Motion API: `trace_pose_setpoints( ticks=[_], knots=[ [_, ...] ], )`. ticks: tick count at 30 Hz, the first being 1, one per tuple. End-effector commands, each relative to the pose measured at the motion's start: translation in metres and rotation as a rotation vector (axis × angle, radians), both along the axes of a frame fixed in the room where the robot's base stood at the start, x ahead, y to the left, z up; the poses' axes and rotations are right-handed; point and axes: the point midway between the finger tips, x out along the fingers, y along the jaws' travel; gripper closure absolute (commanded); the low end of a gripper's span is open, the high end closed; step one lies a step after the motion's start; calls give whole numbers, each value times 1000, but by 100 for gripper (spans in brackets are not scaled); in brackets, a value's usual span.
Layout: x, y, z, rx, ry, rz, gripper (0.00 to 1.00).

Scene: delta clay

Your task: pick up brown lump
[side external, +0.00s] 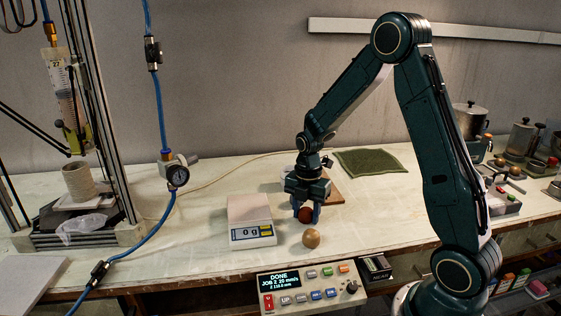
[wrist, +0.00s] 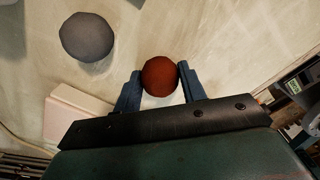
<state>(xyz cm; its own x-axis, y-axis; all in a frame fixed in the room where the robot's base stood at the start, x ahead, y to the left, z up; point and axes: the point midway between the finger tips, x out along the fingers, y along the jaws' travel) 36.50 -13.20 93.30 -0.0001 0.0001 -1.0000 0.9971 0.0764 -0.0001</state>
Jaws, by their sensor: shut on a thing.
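The brown lump is a reddish-brown ball (side external: 305,215); it also shows in the wrist view (wrist: 160,76), between the two blue fingers. My gripper (side external: 306,211) points down and is shut on it, one finger on each side, as the wrist view (wrist: 157,82) shows. The lump is at or just above the table; I cannot tell whether it touches. A tan ball (side external: 311,239) lies on the table just in front of it in the side view. A grey ball (wrist: 88,37) lies at upper left in the wrist view.
A scale (side external: 250,218) reading 0 g stands left of the gripper. A control box (side external: 308,286) is at the front edge. A green mat (side external: 372,162) lies behind right. A blue hose with a gauge (side external: 176,172) hangs at left. Table between gauge and scale is clear.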

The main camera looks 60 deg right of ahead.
Motion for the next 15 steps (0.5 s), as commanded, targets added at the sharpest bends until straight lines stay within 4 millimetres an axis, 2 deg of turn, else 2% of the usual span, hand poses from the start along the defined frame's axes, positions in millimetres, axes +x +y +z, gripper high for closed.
trace_pose_setpoints(
  ticks=[8,15],
  knots=[
    [0,0,5,-1,-1,0,83],
    [1,0,25,-2,-4,0,83]
  ],
)
